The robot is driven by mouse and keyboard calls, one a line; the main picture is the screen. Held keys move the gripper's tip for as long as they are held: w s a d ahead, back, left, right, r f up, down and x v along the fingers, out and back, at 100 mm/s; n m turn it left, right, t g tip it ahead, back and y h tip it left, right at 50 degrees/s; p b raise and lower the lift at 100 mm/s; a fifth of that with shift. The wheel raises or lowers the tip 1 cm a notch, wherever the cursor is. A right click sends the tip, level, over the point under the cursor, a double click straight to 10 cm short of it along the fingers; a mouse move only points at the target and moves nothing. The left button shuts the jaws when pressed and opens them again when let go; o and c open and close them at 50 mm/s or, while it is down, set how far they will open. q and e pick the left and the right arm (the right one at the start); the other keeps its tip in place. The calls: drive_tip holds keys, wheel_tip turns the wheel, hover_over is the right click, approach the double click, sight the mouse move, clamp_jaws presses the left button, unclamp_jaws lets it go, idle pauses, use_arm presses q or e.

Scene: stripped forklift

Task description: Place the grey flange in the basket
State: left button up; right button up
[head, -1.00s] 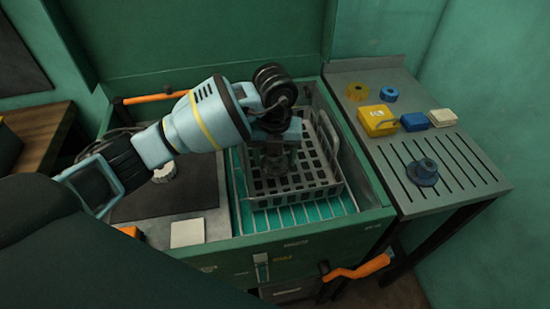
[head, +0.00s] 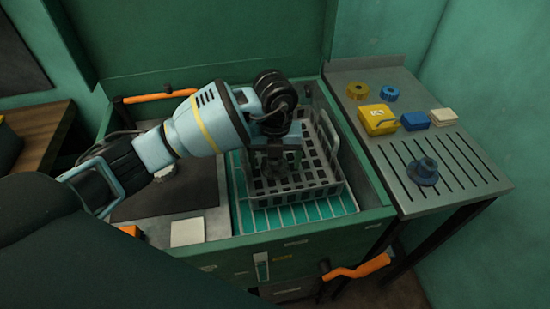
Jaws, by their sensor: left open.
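The grey basket (head: 322,191) stands on a wire rack inside the open green machine. My left gripper (head: 273,168) is open and points down inside the basket, near its left part. The wrist and fingers cover part of the basket floor, and I cannot make out a flange between or under the fingers. A blue-grey flange (head: 423,172) with a raised hub lies flat on the slotted metal table at the right, well apart from the gripper. My right gripper is not in view.
The slotted table (head: 472,183) also holds a yellow box (head: 377,119), a blue box (head: 415,121), a cream block (head: 443,117), a yellow ring (head: 357,90) and a blue ring (head: 389,93). An orange handle (head: 357,268) sticks out at the machine's front.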

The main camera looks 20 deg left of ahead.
use_arm(q)
wheel_tip(320, 180, up, 12)
drive_tip(key=shift+r+p, duration=0.15)
drive_tip(key=shift+p, duration=0.15)
idle(0.7)
